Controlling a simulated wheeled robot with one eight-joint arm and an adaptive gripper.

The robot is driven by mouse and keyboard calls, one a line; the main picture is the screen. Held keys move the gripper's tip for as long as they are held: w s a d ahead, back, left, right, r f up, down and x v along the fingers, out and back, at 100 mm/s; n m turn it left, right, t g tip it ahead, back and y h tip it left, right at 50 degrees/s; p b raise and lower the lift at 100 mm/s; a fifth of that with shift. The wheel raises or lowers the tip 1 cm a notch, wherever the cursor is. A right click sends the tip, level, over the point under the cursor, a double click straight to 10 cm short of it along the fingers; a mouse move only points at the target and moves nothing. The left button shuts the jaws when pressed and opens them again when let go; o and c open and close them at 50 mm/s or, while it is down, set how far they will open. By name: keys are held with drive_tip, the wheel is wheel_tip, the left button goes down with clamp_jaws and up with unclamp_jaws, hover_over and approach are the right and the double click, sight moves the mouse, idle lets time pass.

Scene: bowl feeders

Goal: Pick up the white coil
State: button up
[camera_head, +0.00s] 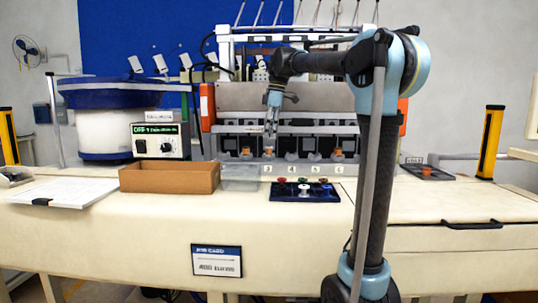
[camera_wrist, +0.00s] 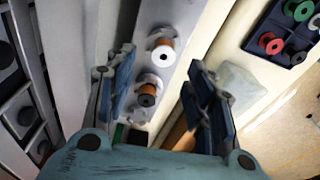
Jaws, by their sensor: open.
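A coil with a white top and copper-coloured winding (camera_wrist: 162,54) stands on a light ledge in the wrist view, in line with the gap between my fingertips. A similar coil with a black top (camera_wrist: 148,95) stands nearer. My gripper (camera_wrist: 161,62) is open and nothing is held in it. In the head view my gripper (camera_head: 271,130) points down at the feeder machine's front, above its row of stations. A dark tray (camera_head: 332,197) on the table holds several coloured coils, with a white one (camera_head: 302,190) near its middle.
An open cardboard box (camera_head: 168,179) and a clear bin (camera_head: 240,178) stand left of the dark tray. The bowl feeder (camera_head: 105,125) and its control box (camera_head: 160,141) are further left. The tabletop right of the tray is largely clear, partly hidden by my arm.

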sight(269, 151)
drive_tip(key=shift+s+a+f, duration=0.15)
drive_tip(key=shift+f, duration=2.4)
drive_tip(key=c, duration=1)
